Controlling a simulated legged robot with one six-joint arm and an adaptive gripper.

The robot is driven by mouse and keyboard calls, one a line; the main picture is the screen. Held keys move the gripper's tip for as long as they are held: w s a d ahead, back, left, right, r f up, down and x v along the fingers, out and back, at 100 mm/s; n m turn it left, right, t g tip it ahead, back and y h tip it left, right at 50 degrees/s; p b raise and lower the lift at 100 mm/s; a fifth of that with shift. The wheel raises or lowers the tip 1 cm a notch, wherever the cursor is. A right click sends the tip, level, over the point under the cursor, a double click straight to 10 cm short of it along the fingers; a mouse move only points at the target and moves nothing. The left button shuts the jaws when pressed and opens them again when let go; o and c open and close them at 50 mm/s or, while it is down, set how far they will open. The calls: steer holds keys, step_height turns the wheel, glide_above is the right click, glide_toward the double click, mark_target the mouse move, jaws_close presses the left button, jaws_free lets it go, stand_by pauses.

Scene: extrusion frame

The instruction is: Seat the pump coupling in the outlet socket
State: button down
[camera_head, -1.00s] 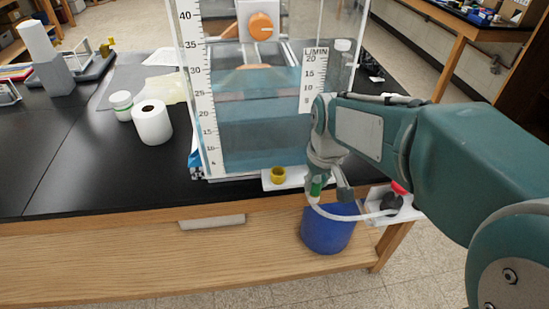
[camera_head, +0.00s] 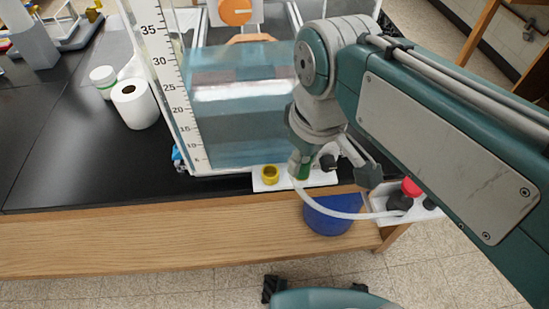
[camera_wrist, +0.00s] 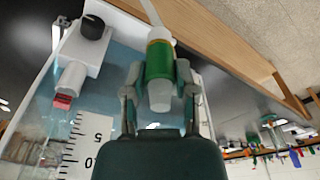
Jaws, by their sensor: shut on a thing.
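My gripper (camera_head: 325,163) is at the tank's front right corner, over the table edge. In the wrist view my gripper (camera_wrist: 158,88) has its two fingers on either side of the green coupling (camera_wrist: 159,62), which has an orange band and a pale nozzle. The coupling also shows in the head view (camera_head: 300,168), with a white hose (camera_head: 340,213) trailing right. A yellow ring-shaped socket (camera_head: 270,174), open upward, sits on a white plate (camera_head: 318,180) just left of the coupling and apart from it. I cannot tell whether this is the outlet socket.
The clear water tank (camera_head: 235,110) with a scale stands behind. A blue bucket (camera_head: 330,218) hangs below the table edge. A white tray (camera_head: 380,205) with a red-topped dark part is right. A white block with a black knob (camera_wrist: 93,27) shows in the wrist view. A paper roll (camera_head: 135,105) stands left.

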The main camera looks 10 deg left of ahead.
steer(key=w+a+f, duration=0.4)
steer(key=w+f, duration=0.1)
steer(key=w+a+f, duration=0.2)
steer(key=shift+w+f, duration=0.2)
steer(key=shift+f, duration=0.2)
step_height(320, 180, down, 3)
steer(key=shift+a+f, duration=0.1)
steer(key=shift+a, duration=0.3)
steer(key=shift+d+f, duration=0.15)
steer(key=shift+f, duration=0.05)
steer(key=shift+c, duration=2)
jaws_free()
